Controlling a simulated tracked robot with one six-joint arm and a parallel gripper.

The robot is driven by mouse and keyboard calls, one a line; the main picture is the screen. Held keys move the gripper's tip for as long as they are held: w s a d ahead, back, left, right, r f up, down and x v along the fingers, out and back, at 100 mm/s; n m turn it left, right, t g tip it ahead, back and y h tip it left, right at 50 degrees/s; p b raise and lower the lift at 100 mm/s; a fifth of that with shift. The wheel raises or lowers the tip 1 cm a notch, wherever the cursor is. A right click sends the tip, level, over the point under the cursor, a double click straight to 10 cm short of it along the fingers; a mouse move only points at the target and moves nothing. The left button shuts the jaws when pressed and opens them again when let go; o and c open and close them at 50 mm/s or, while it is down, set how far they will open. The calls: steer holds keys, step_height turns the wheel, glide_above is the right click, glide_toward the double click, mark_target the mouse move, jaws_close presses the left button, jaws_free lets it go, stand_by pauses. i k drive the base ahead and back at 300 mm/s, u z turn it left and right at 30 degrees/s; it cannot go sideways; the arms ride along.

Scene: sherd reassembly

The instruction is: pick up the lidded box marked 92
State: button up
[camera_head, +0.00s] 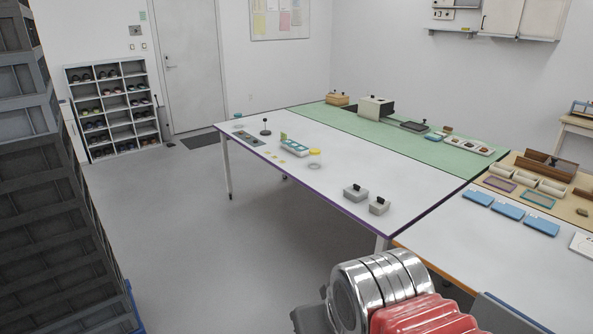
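Two small light grey boxes with dark knobs on top stand on the white table (300,190), close to its front right edge. One is the left box (355,194); the other is the right box (379,207), slightly nearer to me. They look like lidded boxes, but no number can be read on either, so I cannot tell which is marked 92. My gripper is not in view. A silver ribbed cylinder and a red ribbed part at the bottom, apparently my arm, stand in front of the table's near corner.
A tall stack of dark grey crates (45,190) rises at the left. Open grey floor (210,250) lies between it and the tables. A green mat (385,128) holds several items; blue trays (508,210) lie at right. A shoe rack (113,110) stands at the back.

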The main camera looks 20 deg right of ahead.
mark_target(356, 193)
steer(key=u, duration=0.5)
steer(key=i, duration=2.2)
steer(key=z, duration=0.55)
steer(key=i, duration=0.75)
steer(key=z, duration=0.75)
steer(key=i, duration=0.6)
steer(key=z, duration=0.35)
